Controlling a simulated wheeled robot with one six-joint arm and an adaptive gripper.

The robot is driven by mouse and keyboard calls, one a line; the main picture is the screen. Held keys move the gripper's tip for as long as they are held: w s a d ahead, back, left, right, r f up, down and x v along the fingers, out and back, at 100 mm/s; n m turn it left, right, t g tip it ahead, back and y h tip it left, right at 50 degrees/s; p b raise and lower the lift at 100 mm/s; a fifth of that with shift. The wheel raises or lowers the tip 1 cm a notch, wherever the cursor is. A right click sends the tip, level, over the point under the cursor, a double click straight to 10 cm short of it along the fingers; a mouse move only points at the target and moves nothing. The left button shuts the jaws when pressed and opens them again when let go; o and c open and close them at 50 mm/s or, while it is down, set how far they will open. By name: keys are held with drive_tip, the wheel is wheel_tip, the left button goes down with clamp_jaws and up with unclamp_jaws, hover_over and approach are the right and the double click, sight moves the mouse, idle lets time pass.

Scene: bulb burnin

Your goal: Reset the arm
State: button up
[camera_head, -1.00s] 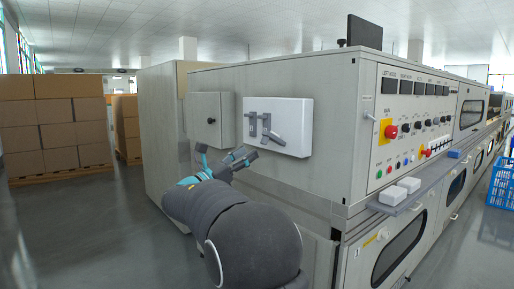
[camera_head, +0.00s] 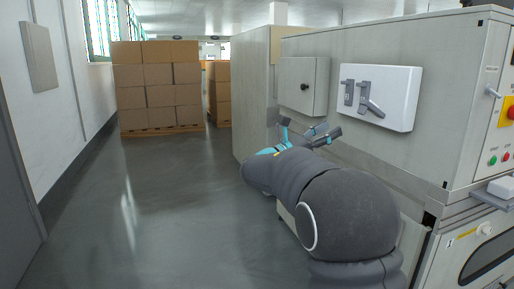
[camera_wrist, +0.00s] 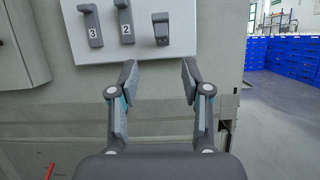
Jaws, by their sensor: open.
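My gripper (camera_head: 322,134) is open and empty at the end of my arm, in front of the cabinet side in the head view. In the wrist view my gripper (camera_wrist: 158,75) shows both fingers apart with nothing between them. Ahead of it is a white switch panel (camera_head: 398,78) with grey levers. In the wrist view the panel (camera_wrist: 182,45) carries a lever marked 3 (camera_wrist: 93,28), a lever marked 2 (camera_wrist: 125,22) and another lever (camera_wrist: 161,30) just above the fingers. The fingertips look apart from the levers.
A grey box with a black knob (camera_head: 304,87) is left of the panel. Stacked cartons (camera_head: 158,78) on a pallet stand at the back left. A wall (camera_head: 60,120) runs along the left. The floor (camera_head: 150,205) between is clear. Blue crates (camera_wrist: 285,55) show at right in the wrist view.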

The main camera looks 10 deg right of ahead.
wheel_tip(320, 180, down, 12)
drive_tip(key=d+m+y, duration=0.2)
drive_tip(key=m+y, duration=0.1)
drive_tip(key=y, duration=0.2)
drive_tip(key=s+a+f+m+g+y+p, duration=0.1)
drive_tip(key=s+a+f+m+g+y, duration=0.15)
drive_tip(key=s+f+m+y, duration=0.6)
drive_tip(key=s+a+f+m+y+p, duration=0.1)
drive_tip(key=s+a+m+y+p, duration=0.2)
drive_tip(key=s, duration=0.7)
drive_tip(key=s+a+f+m+y, duration=0.25)
drive_tip(key=s+a+m, duration=0.2)
drive_tip(key=s, duration=0.55)
drive_tip(key=s+a+r+m+t+y+p, duration=0.1)
drive_tip(key=s+a+r+t+y+p, duration=0.1)
drive_tip(key=s+r, duration=0.5)
drive_tip(key=shift+s+a+r+y+p, duration=0.3)
drive_tip(key=shift+s+p, duration=0.35)
drive_tip(key=shift+p, duration=0.2)
